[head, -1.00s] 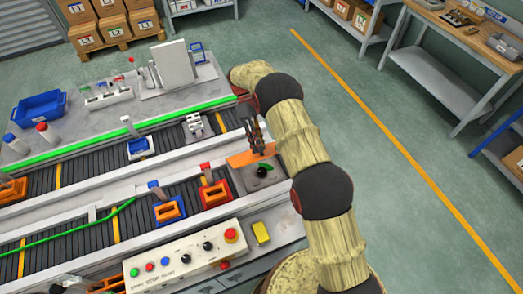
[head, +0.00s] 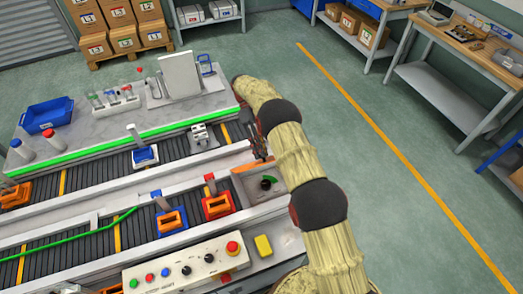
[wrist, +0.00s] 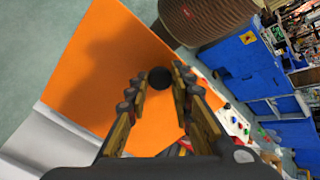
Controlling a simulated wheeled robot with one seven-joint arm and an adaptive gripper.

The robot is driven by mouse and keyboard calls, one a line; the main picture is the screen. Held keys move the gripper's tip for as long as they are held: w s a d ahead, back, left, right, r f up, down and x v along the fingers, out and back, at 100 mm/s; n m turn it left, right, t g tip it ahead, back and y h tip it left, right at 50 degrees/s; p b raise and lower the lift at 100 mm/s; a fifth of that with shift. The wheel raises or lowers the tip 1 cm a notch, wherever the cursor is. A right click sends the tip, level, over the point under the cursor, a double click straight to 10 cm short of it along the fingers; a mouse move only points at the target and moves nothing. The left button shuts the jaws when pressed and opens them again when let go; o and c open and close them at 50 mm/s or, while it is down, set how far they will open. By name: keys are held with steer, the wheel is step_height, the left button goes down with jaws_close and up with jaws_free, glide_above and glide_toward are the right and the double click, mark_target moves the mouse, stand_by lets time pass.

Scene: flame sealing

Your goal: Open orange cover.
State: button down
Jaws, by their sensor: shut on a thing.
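The orange cover (head: 252,166) is at the right end of the conveyor station, at the back edge of a grey box with a dark round part (head: 268,182). In the wrist view the orange cover (wrist: 100,65) is a wide flat panel filling the left and middle. A round black knob (wrist: 159,77) stands on it. My gripper (wrist: 160,84) has one finger on each side of the knob and is shut on it. In the head view my gripper (head: 262,154) is at the cover, partly hidden by my arm. The cover's exact tilt is hard to tell.
A control panel (head: 188,266) with buttons and a yellow block (head: 263,245) are in front. A red-orange clamp (head: 217,205) and a blue-orange one (head: 171,220) stand left of the box. The floor to the right is clear.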

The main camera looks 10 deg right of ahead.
steer(key=c, duration=1.5)
jaws_free()
steer(key=shift+c, duration=0.2)
